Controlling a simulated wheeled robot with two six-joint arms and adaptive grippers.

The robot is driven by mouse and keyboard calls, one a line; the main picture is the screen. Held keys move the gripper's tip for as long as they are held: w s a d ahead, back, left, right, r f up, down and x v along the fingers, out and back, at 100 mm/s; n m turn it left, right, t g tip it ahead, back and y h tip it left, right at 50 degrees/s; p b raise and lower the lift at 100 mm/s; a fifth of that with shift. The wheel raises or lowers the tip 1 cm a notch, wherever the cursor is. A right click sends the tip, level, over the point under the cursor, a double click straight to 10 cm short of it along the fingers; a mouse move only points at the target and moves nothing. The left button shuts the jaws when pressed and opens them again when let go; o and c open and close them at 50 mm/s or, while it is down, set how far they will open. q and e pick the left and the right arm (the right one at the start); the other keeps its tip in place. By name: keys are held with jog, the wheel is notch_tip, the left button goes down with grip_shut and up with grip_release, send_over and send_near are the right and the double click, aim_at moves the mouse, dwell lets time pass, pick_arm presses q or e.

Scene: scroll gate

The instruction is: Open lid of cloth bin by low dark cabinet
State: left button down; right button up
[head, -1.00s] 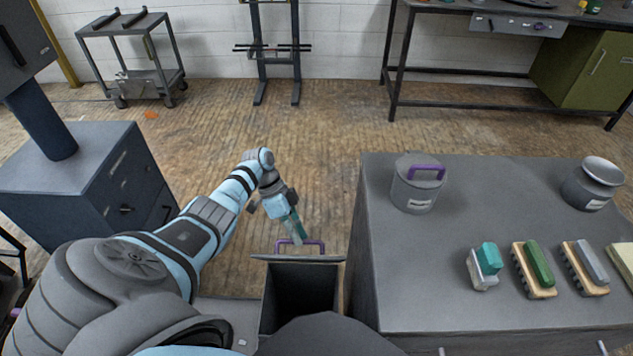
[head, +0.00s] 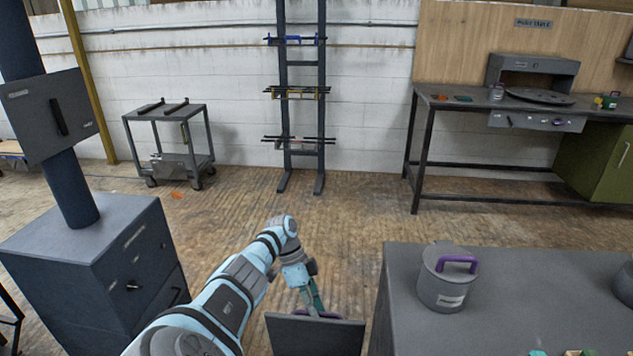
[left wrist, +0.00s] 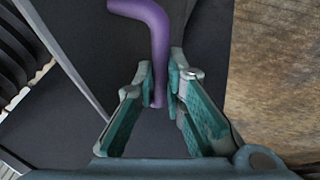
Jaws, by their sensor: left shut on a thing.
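The bin's dark grey lid (head: 315,337) stands raised at the bottom middle of the head view, its flat face towards me. The bin's body is below the picture's edge there. My left gripper (head: 315,308) is behind the lid's top edge, at its purple handle (head: 328,315). In the left wrist view the green-padded fingers of my left gripper (left wrist: 160,75) are shut on the purple handle (left wrist: 152,28), one on each side of the bar. My right gripper is not in view.
A dark blue cabinet (head: 90,265) stands at the left. A grey counter (head: 410,290) with a lidded canister (head: 446,285) is close to the lid's right. A cart (head: 170,140), a rack (head: 300,100) and a workbench (head: 470,110) stand at the back. Floor beyond the lid is clear.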

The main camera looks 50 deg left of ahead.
pick_arm(q)
jog(key=c, duration=1.7)
grip_release()
jog(key=shift+s+a+f, duration=0.2)
jog(key=shift+s+f, duration=0.05)
jog(key=shift+f, duration=0.05)
jog(key=shift+o, duration=0.2)
jog(key=shift+w+a, duration=0.1)
jog(key=shift+w, duration=0.05)
jog(key=v, duration=0.7)
jog(key=shift+r, duration=0.25)
jog(key=shift+a, duration=0.1)
